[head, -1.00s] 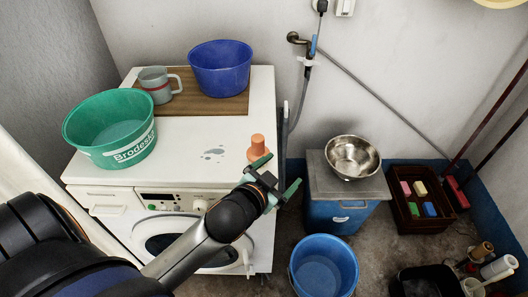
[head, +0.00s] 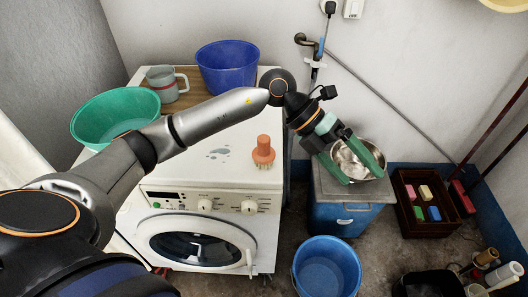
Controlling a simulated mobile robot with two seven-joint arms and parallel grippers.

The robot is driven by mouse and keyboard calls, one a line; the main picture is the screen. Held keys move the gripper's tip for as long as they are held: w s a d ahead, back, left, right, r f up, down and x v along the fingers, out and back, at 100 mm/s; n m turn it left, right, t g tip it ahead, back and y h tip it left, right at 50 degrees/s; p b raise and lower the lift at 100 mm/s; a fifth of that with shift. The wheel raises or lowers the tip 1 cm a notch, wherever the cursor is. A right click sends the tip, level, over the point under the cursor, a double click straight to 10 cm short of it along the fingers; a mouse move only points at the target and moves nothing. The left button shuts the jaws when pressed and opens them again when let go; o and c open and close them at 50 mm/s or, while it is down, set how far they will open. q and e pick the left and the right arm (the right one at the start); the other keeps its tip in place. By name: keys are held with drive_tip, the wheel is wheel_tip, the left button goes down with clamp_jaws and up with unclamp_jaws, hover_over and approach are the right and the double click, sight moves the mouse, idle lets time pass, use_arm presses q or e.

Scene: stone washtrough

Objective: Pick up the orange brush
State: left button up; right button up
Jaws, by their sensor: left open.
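The orange brush (head: 263,151) stands upright on the white top of the washing machine (head: 185,185), near its right front corner. It has a rounded handle above and pale bristles below. My left gripper (head: 364,174) is open and empty. Its two green fingers show to the right of the brush, in front of the steel bowl in the picture and apart from the brush. My right gripper is not in view.
A green basin (head: 95,120), a grey mug (head: 162,85) and a blue bowl (head: 228,65) stand on the machine. A steel bowl (head: 372,150) sits on a blue cabinet (head: 335,218). A blue bucket (head: 326,266) and a dark crate (head: 428,222) stand on the floor.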

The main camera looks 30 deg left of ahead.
use_arm(q)
drive_tip(key=w+a+f+n+y, duration=0.1)
drive_tip(key=w+a+f+y, duration=0.1)
drive_tip(key=a+y, duration=0.65)
wheel_tip(320, 180, up, 2)
drive_tip(key=r+n+y, duration=0.1)
drive_tip(key=n+y, duration=0.1)
hover_over(260, 138)
drive_tip(key=shift+d+f+g, duration=0.15)
drive_tip(key=shift+f+g, duration=0.1)
drive_tip(key=shift+g, duration=0.15)
drive_tip(key=shift+s+a+f, duration=0.1)
drive_tip(key=shift+a+f, duration=0.1)
drive_tip(key=shift+f, duration=0.1)
wheel_tip(260, 138, down, 6)
drive_tip(key=shift+r, duration=0.2)
drive_tip(key=shift+w+d+f+p, duration=0.1)
drive_tip(key=shift+d+f+p, duration=0.1)
drive_tip(key=shift+f, duration=0.85)
drive_tip(key=shift+w+d+f+p, duration=0.1)
drive_tip(key=shift+f+p, duration=0.05)
drive_tip(key=shift+f, duration=0.85)
drive_tip(key=shift+w+d+f+p, duration=0.1)
drive_tip(key=shift+d+f+p, duration=0.1)
drive_tip(key=shift+f, duration=0.85)
drive_tip(key=shift+c, duration=0.2)
drive_tip(key=c, duration=1.4)
drive_tip(key=shift+r, duration=0.1)
